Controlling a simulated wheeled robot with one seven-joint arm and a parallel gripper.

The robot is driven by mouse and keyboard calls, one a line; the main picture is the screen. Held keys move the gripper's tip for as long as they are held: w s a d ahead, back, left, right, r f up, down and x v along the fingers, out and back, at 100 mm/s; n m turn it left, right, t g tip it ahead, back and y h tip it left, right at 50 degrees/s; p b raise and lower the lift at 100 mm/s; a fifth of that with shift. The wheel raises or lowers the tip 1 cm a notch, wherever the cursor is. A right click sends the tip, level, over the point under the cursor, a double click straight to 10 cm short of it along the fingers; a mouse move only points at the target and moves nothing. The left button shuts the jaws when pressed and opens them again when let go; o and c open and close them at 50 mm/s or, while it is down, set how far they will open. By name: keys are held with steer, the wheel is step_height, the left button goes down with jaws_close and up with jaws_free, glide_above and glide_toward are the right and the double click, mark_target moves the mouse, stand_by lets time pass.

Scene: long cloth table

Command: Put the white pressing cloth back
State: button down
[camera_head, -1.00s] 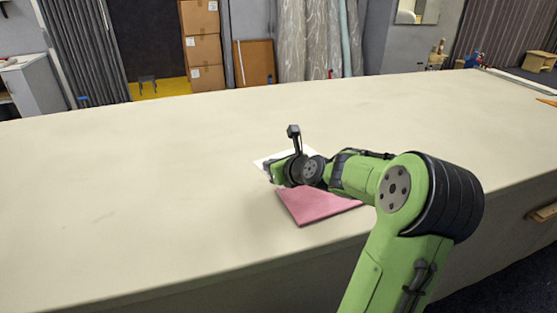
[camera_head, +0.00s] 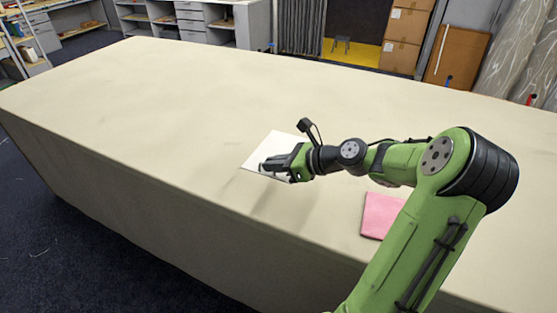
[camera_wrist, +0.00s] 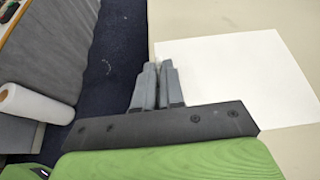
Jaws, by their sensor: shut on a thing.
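The white pressing cloth (camera_head: 273,147) is a flat, pale sheet at my gripper (camera_head: 268,165), which is shut on its near edge. A shadow on the table beneath suggests that the cloth is held above the surface. In the wrist view the cloth (camera_wrist: 240,75) extends to the right of the nearly closed fingers (camera_wrist: 157,72). The fingers hide part of its edge.
A pink folded cloth (camera_head: 380,214) lies on the long beige table (camera_head: 180,100), partly behind my arm. The table is bare to the left and beyond. A white roll (camera_wrist: 30,103) shows beyond the dark floor in the wrist view.

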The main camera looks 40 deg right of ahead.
steer(key=shift+f+b, duration=6.05)
steer(key=shift+f, duration=0.7)
steer(key=shift+f, duration=0.2)
steer(key=c, duration=1.2)
jaws_free()
steer(key=shift+o, duration=0.2)
steer(key=p+v, duration=0.7)
steer(key=v, duration=0.8)
steer(key=shift+s+d, duration=0.2)
steer(key=shift+s, duration=0.15)
steer(key=shift+a+r, duration=0.1)
